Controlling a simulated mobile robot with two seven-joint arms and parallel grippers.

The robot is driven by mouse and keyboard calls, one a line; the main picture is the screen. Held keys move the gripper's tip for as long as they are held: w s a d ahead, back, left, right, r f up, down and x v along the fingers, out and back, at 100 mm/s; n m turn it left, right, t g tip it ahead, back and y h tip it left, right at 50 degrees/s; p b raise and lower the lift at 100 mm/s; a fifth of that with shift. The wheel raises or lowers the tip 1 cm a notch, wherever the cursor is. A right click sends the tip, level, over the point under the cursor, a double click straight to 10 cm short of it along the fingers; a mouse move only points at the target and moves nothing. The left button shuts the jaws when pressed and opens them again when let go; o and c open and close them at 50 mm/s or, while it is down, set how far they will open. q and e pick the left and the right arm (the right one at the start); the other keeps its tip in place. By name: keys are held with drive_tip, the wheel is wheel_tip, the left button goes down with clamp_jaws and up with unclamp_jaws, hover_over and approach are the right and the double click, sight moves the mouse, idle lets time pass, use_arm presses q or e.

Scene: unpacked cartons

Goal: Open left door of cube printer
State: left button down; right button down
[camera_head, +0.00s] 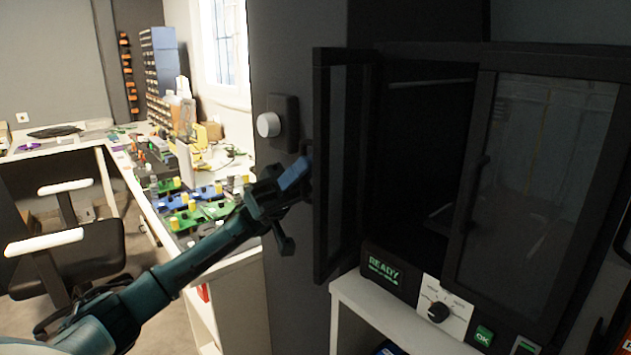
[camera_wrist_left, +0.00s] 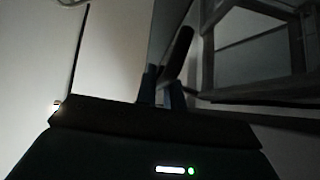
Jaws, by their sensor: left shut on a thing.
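The cube printer is a dark cabinet; its body (camera_head: 430,150) stands at the right in the head view. Its left door (camera_head: 320,170), a dark frame with a glass pane, stands swung outward, and the dark interior shows behind it. The right door (camera_head: 483,150) looks closed. My left gripper (camera_head: 303,172) is at the free edge of the left door, its blue fingers shut on the door's handle, which is mostly hidden there. In the left wrist view the dark handle (camera_wrist_left: 178,52) rises between the fingers of my left gripper (camera_wrist_left: 162,92). My right gripper is not in view.
Below the doors are a READY display (camera_head: 384,268), a dial panel (camera_head: 440,308) and a green OK button (camera_head: 483,336). A wall knob (camera_head: 268,125) is close behind my left gripper. A cluttered bench (camera_head: 135,180) and a chair (camera_head: 70,260) stand at the left.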

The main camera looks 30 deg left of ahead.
use_arm(q)
drive_tip(key=shift+w+a, duration=0.4)
drive_tip(key=shift+a, duration=0.35)
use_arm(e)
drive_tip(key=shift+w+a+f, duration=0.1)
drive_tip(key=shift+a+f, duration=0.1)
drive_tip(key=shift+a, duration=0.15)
use_arm(q)
drive_tip(key=c, duration=1.8)
unclamp_jaws()
